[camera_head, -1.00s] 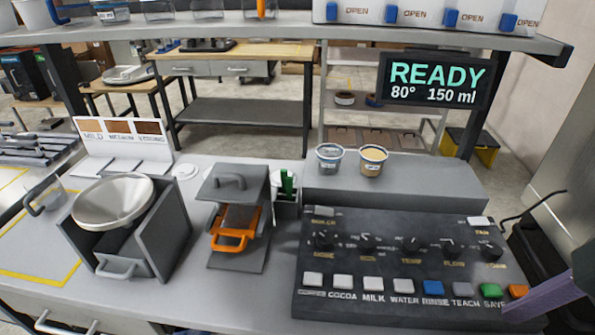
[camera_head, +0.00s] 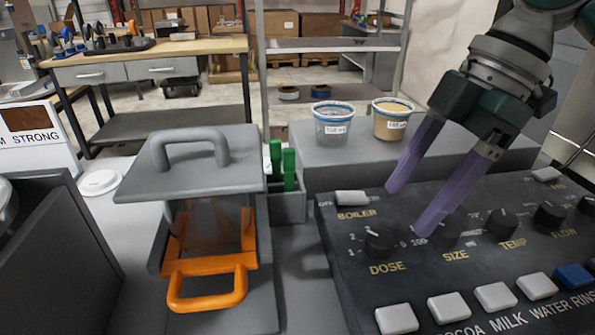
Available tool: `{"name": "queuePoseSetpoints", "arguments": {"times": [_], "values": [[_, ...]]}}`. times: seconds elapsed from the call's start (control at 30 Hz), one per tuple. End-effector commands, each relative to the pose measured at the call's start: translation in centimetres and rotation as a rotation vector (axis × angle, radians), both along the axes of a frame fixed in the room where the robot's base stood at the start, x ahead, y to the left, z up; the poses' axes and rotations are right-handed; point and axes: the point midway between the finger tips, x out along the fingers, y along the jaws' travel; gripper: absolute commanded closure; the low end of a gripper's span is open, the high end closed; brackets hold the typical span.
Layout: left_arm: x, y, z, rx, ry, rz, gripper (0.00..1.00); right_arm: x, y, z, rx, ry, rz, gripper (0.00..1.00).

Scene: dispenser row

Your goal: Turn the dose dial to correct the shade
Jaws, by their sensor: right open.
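The dose dial (camera_head: 379,240) is a black knob with a white pointer line, above the DOSE label at the near left of the dark control panel (camera_head: 350,293). My right gripper (camera_head: 409,211) comes in from the upper right with two purple fingers spread apart and nothing between them. Its tips are over the panel, up and right of the dose dial in the picture; one covers part of the size dial. I cannot tell their exact height. A shade card (camera_head: 30,135) shows at the left edge with a dark brown patch and the word STRONG. My left gripper is out of view.
Two labelled cups, one greyish (camera_head: 333,128) and one tan (camera_head: 390,122), stand on the grey ledge behind the panel. Temp (camera_head: 502,224) and flow (camera_head: 549,214) dials sit to the right.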

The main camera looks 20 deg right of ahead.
Motion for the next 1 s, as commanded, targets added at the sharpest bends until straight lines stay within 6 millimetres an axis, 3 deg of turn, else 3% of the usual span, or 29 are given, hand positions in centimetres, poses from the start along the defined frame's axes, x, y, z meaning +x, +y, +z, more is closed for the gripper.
{"name": "queuePoseSetpoints", "arguments": {"times": [0.1, 0.3, 0.67, 1.0], "values": [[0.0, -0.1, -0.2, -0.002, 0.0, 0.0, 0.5, 0.1, 0.9, -2.3, 0.002, 0.004, 0.001, 0.26], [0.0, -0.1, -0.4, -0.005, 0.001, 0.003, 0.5, 0.4, 1.9, -4.6, 0.001, 0.001, 0.0, 0.26], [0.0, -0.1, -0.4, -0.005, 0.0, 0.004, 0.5, 0.4, 2.1, -5.2, -0.002, 0.0, 0.0, 0.26], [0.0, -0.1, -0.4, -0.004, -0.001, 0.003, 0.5, 0.4, 2.1, -5.2, -0.002, 0.0, 0.0, 0.64]]}}
